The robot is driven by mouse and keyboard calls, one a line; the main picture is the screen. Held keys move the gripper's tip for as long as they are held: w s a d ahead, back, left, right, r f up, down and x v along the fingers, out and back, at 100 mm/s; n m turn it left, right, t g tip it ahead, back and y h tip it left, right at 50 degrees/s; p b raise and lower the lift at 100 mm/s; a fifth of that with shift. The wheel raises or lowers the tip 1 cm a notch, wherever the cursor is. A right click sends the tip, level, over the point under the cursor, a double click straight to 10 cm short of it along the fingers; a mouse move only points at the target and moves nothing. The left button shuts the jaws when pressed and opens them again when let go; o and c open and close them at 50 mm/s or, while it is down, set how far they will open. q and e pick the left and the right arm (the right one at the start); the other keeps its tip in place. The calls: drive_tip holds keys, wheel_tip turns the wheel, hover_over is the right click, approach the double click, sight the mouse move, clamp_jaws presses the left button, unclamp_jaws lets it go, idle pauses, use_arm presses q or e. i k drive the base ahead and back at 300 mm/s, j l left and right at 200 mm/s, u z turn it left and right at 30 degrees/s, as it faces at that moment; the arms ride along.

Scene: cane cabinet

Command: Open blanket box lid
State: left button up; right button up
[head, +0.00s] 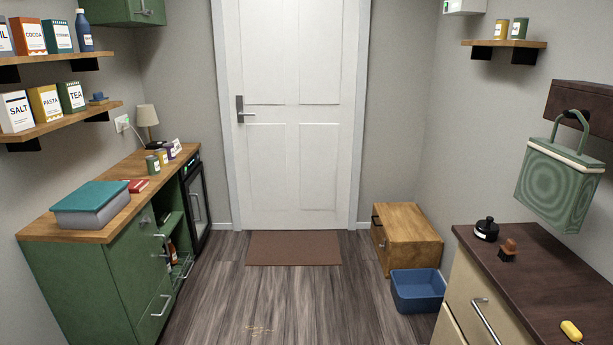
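A low wooden box (412,225), likely the blanket box, stands on the floor against the right wall, right of the door. Its flat top is down, so it looks closed. A dark handle (376,221) shows on its left-facing side. Neither of my grippers is in the head view.
A blue open bin (418,290) stands in front of the wooden box. A dark-topped counter (540,275) is at the right, a green cabinet (95,285) at the left. A brown mat (293,248) lies before the white door (292,150). The middle floor is mostly clear.

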sight(401, 222)
drive_tip(key=i, duration=2.55)
